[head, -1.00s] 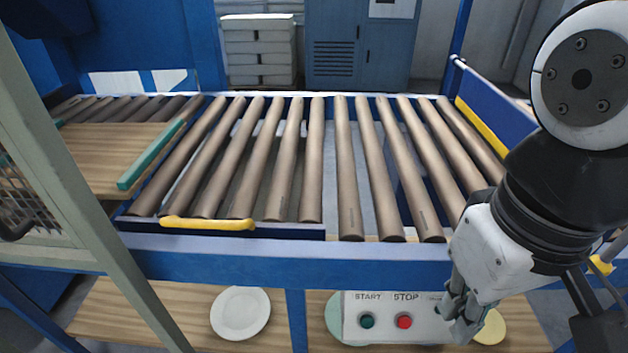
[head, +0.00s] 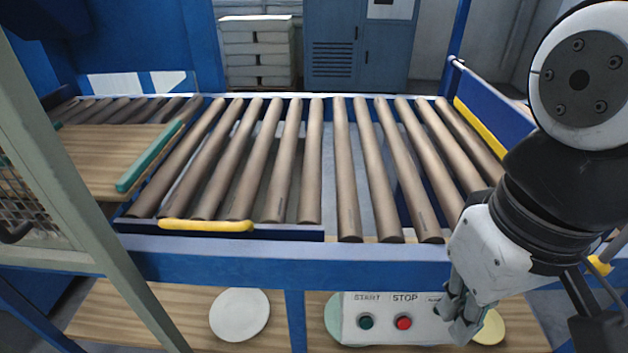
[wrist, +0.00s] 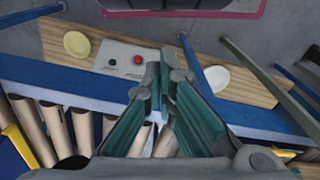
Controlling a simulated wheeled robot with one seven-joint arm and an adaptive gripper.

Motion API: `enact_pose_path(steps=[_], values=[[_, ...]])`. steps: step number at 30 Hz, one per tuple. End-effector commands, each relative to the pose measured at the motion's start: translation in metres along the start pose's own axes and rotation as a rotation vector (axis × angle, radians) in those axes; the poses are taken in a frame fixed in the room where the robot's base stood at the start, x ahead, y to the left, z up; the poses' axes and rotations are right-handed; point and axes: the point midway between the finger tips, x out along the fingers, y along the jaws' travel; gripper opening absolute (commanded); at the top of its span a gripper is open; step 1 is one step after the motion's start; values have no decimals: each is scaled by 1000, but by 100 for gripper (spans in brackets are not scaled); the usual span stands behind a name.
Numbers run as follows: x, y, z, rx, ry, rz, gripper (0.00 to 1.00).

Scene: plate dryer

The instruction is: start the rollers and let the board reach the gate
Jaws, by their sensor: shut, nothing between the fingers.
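The wooden board (head: 100,150) lies at the left end of the roller line, with a green bar (head: 150,156) along its right edge. The rollers (head: 300,165) to its right are bare. A white control box below the front rail has a green START button (head: 366,321) and a red STOP button (head: 403,322). My gripper (head: 458,318) is shut and empty, at the box's right end, right of STOP. In the wrist view my gripper (wrist: 163,75) is close to the red button (wrist: 137,60); contact cannot be told. A blue side panel with a yellow strip (head: 480,127) stands at the right end.
A blue front rail (head: 220,258) runs between rollers and box. A yellow bar (head: 207,225) lies along the front roller edge. Plates, including a white one (head: 240,314), lie on the lower wooden shelf. A pale post (head: 85,180) stands front left.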

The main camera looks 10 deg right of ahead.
Motion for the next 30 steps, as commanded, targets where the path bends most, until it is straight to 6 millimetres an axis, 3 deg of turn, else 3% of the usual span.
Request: enact_pose_path(steps=[19, 23, 30], values=[[-5, 0, 0, 0, 4, 0, 0], [-25, 0, -3, -1, 24, 0, 0], [-91, 0, -12, -4, 110, -1, 0]])
